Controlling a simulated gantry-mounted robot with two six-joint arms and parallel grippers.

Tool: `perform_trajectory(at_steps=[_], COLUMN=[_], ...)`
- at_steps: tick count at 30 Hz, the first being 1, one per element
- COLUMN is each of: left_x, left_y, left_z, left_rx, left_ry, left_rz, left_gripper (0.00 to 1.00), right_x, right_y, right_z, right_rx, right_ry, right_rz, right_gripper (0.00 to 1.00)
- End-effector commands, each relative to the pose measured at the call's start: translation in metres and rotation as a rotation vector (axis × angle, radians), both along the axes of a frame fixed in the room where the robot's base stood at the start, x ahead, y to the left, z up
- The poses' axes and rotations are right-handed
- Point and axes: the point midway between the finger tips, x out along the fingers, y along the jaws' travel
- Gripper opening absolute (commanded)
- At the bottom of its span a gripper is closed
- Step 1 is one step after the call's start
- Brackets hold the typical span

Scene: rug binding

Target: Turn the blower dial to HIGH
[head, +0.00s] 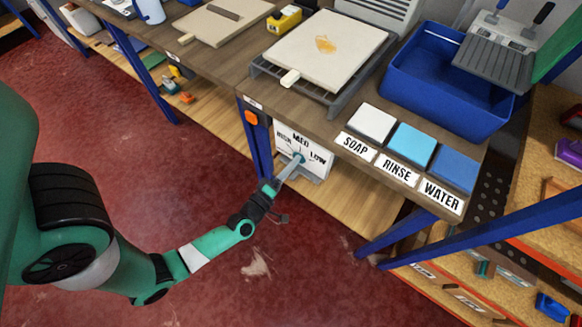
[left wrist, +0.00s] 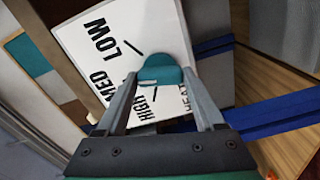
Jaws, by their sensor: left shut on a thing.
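The blower panel (head: 318,172) is a white plate on the bench front, lettered HIGH, MED and LOW from left to right. Its teal dial (left wrist: 162,70) sits between my left gripper's fingers (left wrist: 160,82) in the left wrist view. The fingers are shut on the dial, one on each side. A pale mark on the dial's edge points towards MED (left wrist: 106,90). LOW (left wrist: 112,38) and HIGH (left wrist: 148,106) are readable on either side of it. In the head view my left gripper (head: 294,164) reaches the panel from the lower left and partly covers the dial. My right gripper is not in view.
Above the panel, the bench top (head: 330,130) carries white, light blue and dark blue pads labelled SOAP, RINSE and WATER. A blue tub (head: 420,100) stands behind them. A blue bench leg (head: 258,150) is just left of the panel. Red floor (head: 200,150) lies open in front.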

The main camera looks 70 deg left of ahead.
Motion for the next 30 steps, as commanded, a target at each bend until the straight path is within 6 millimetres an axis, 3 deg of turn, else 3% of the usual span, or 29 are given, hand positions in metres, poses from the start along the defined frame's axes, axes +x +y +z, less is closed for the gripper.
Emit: perform_trajectory(at_steps=[30], left_x=[0.0], left_y=[0.0], left_z=[-0.001], left_rx=[-0.798], left_ry=[-0.532], left_rz=[0.0], left_gripper=[0.14], right_x=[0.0], right_y=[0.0], right_z=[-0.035], right_rx=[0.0], right_ry=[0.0], right_rz=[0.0], right_gripper=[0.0])
